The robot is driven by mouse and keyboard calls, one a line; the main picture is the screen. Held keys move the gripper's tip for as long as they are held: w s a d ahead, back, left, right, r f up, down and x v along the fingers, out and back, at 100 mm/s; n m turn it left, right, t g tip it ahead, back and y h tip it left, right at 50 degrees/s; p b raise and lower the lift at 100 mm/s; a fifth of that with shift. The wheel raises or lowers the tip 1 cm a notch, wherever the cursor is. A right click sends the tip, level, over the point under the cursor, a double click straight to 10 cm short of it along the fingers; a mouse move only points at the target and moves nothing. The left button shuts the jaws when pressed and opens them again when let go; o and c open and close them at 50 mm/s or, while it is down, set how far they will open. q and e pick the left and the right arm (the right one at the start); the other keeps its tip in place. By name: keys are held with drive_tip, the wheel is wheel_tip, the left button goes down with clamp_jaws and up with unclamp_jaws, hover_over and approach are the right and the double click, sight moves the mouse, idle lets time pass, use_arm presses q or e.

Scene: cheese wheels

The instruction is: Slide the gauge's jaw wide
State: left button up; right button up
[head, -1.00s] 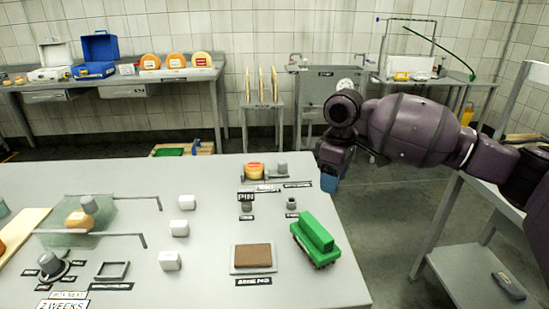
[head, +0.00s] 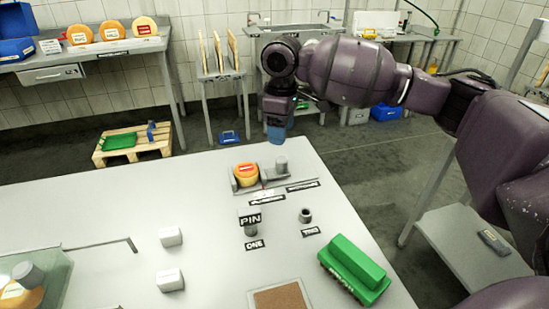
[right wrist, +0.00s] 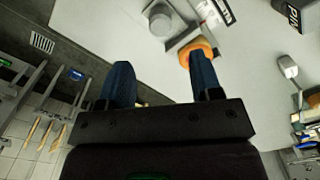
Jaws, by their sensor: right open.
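The gauge (head: 265,189) is a low grey metal device at the far edge of the table. A small orange cheese wheel (head: 246,175) with a red label sits at its left part. A grey cylindrical knob (head: 282,164) stands at its right part; the knob also shows in the right wrist view (right wrist: 160,20). My right gripper (head: 277,133) hangs behind and above the knob, apart from it. In the right wrist view its blue fingers (right wrist: 162,77) are spread and empty; one finger overlaps the cheese in the picture. My left gripper is out of view.
White cubes (head: 171,237) stand at left. A pallet (head: 132,144) lies on the floor behind. The table's middle is mostly clear.

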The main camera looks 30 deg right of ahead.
sight(281, 158)
wheel_tip(281, 158, down, 9)
drive_tip(key=shift+s+r+b, duration=0.1)
drive_tip(key=shift+r+b, duration=0.05)
drive_tip(key=shift+b, duration=0.95)
drive_tip(key=shift+f, duration=0.75)
drive_tip(key=shift+c, duration=0.2)
clamp_jaws()
drive_tip(key=shift+s+d+r+p, duration=0.2)
drive_tip(key=shift+d+r+p, duration=0.15)
drive_tip(key=shift+d+p, duration=0.3)
drive_tip(key=shift+s+d, duration=0.1)
drive_tip(key=shift+d, duration=0.4)
drive_tip(key=shift+d+f, duration=0.15)
drive_tip(key=shift+f, duration=0.2)
